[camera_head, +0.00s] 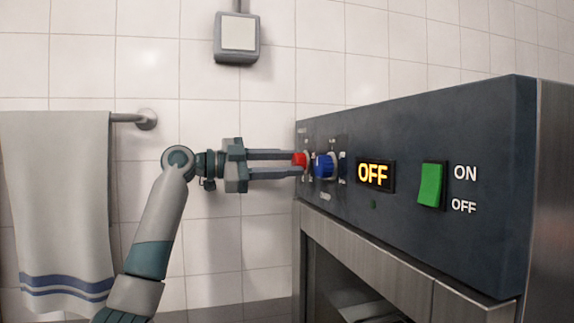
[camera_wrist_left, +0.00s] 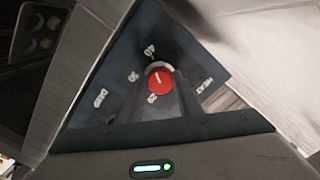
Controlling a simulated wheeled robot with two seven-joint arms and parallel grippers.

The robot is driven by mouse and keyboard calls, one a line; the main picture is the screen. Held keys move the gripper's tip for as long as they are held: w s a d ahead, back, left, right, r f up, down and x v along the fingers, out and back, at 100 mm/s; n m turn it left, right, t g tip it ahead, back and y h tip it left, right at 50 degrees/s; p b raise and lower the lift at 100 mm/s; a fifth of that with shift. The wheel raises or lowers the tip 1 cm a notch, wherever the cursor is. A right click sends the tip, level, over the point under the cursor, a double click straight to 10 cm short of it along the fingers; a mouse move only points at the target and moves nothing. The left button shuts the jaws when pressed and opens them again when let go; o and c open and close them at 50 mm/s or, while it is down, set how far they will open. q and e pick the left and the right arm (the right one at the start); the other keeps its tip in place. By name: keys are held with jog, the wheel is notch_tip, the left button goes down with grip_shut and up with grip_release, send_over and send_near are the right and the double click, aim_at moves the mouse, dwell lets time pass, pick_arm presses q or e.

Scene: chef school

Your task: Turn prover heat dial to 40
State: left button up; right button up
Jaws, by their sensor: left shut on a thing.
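The prover's dark control panel (camera_head: 400,190) carries a red dial (camera_head: 299,160) at its far left end and a blue dial (camera_head: 324,166) beside it. My left gripper (camera_head: 302,165) reaches in from the left and is shut on the red dial, one finger above and one below. In the left wrist view the red dial (camera_wrist_left: 158,80) shows a short white pointer mark, with the numbers 20, 30 and 40 around it. The mark seems to lie on the side of 30 and 40; its exact reading is unclear. The words HEAT and DAMP are also printed there.
A towel (camera_head: 55,200) hangs at the left. A grey wall box (camera_head: 237,37) is above my gripper. Tiled wall lies behind.

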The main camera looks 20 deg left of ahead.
pick_arm(q)
jog(key=shift+w+f, duration=0.1)
jog(key=shift+f, duration=0.2)
jog(key=o, duration=1)
jog(key=shift+o, duration=0.2)
jog(key=shift+r, duration=0.1)
jog(key=shift+s+a+r, duration=0.1)
jog(key=shift+s+a, duration=0.2)
jog(key=shift+a, duration=0.05)
jog(key=b+v, duration=0.1)
jog(key=v, duration=0.5)
jog(key=shift+a, duration=0.3)
pick_arm(e)
jog(key=shift+t, duration=0.7)
jog(key=w, duration=0.1)
jog(key=w+a, duration=0.1)
jog(key=w, duration=0.1)
jog(key=w+a, duration=0.1)
jog(key=shift+w, duration=0.3)
pick_arm(q)
jog(key=shift+s, duration=0.15)
pick_arm(e)
jog(key=shift+s, duration=0.3)
